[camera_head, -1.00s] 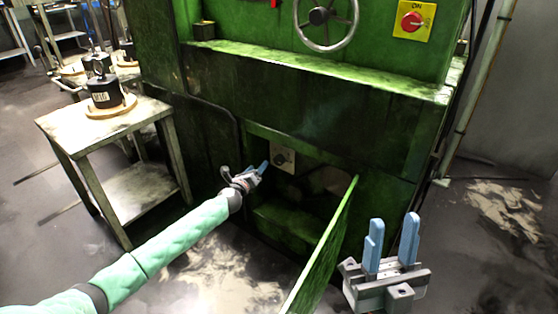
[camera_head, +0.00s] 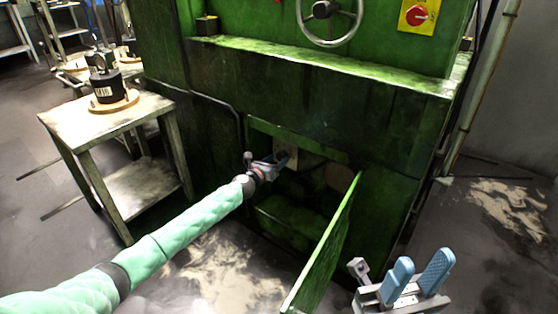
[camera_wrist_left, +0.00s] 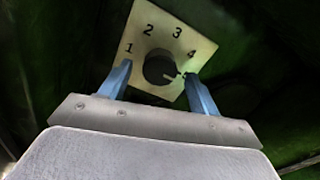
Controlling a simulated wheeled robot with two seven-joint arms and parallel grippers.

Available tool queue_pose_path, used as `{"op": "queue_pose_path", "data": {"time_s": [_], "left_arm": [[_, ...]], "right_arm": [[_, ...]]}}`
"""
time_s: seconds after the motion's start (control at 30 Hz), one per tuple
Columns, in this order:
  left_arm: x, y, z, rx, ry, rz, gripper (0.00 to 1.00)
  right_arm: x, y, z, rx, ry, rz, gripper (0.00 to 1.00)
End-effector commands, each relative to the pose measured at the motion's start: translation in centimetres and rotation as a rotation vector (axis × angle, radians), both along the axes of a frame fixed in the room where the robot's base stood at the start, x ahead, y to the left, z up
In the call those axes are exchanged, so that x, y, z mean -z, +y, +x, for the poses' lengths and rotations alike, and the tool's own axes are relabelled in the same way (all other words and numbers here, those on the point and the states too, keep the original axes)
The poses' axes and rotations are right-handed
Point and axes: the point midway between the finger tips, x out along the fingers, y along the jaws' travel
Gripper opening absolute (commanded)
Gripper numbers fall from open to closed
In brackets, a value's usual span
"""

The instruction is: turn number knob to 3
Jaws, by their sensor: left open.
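The number knob (camera_wrist_left: 158,67) is a dark round dial on a pale square plate (camera_wrist_left: 190,48) marked 1 to 4. A light mark on the knob points right, just below the 4. In the head view the plate (camera_head: 291,146) sits inside the open compartment, partly covered by my gripper. My left gripper (camera_wrist_left: 158,74) is open, with one blue finger on each side of the knob's lower part; I cannot tell if they touch it. It also shows in the head view (camera_head: 285,162). My right gripper (camera_head: 422,264) is open and empty at the lower right.
The green compartment door (camera_head: 325,250) stands open to the right of my left arm. A small table (camera_head: 62,121) with a dark weight-like object (camera_head: 106,88) stands at left. A handwheel (camera_head: 322,10) and red switch (camera_head: 418,15) are above. Floor at right is clear.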

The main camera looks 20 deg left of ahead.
Motion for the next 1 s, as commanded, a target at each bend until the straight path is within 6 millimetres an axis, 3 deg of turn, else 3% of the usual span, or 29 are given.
{"op": "queue_pose_path", "data": {"time_s": [0.2, 0.57, 0.8, 1.0], "left_arm": [[0.1, -0.6, 1.6, 0.000, 0.000, 0.000, 0.62], [0.0, -0.7, 2.0, -0.001, 0.000, 0.000, 0.62], [0.0, -0.7, 2.0, -0.001, 0.000, 0.000, 0.18], [0.0, -0.7, 2.0, -0.001, 0.003, -0.008, 0.18]], "right_arm": [[0.5, 0.1, 0.0, 0.002, 0.003, -0.007, 0.36], [0.6, 0.1, 0.0, 0.004, 0.004, -0.009, 0.36], [0.6, 0.1, 0.0, 0.003, 0.004, -0.010, 0.36], [0.5, 0.1, 0.0, 0.003, 0.004, -0.010, 0.36]]}}
